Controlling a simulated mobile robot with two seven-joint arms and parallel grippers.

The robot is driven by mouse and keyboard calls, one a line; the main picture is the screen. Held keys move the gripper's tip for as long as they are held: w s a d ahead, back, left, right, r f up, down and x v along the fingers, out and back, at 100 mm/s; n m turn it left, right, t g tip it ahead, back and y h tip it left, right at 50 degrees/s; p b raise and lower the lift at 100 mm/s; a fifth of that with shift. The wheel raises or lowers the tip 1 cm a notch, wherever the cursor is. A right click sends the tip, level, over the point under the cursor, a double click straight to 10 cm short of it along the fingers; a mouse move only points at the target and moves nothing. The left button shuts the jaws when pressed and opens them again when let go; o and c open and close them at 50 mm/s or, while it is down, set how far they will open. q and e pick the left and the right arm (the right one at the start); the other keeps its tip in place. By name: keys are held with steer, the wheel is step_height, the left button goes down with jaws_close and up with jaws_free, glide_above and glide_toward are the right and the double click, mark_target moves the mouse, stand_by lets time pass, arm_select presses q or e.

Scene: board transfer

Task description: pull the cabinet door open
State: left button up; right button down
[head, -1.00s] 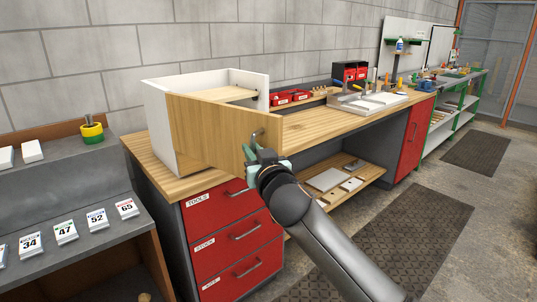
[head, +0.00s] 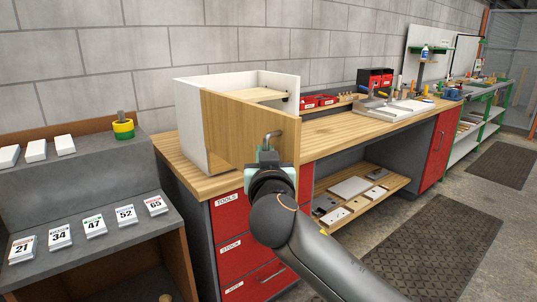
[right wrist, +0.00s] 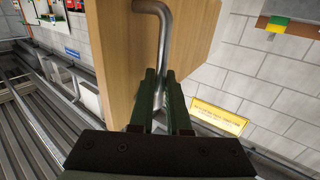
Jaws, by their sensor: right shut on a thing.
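The cabinet (head: 189,120) is a white open-topped box on the wooden workbench. Its light wood door (head: 226,132) stands ajar at the front, its right edge apart from the box. The bent metal handle (head: 279,135) is near the door's right edge. In the right wrist view the handle (right wrist: 164,38) rises from between the fingers, beside the wooden door (right wrist: 117,62). My right gripper (head: 267,155) is shut on the handle; its fingers (right wrist: 162,95) hide the lower part of it. My left gripper is not in view.
Red drawers (head: 232,249) are below the cabinet. Red bins (head: 318,101) and tools stand along the workbench (head: 335,130). A grey stand (head: 100,180) with number cards and a green-yellow roll (head: 123,128) is at the left. Floor mats (head: 435,232) lie at the right.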

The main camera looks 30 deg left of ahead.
steer(key=c, duration=1.2)
jaws_free()
steer(key=shift+o, duration=0.2)
steer(key=b+v, duration=0.1)
steer(key=v, duration=1.1)
steer(key=shift+s, duration=0.3)
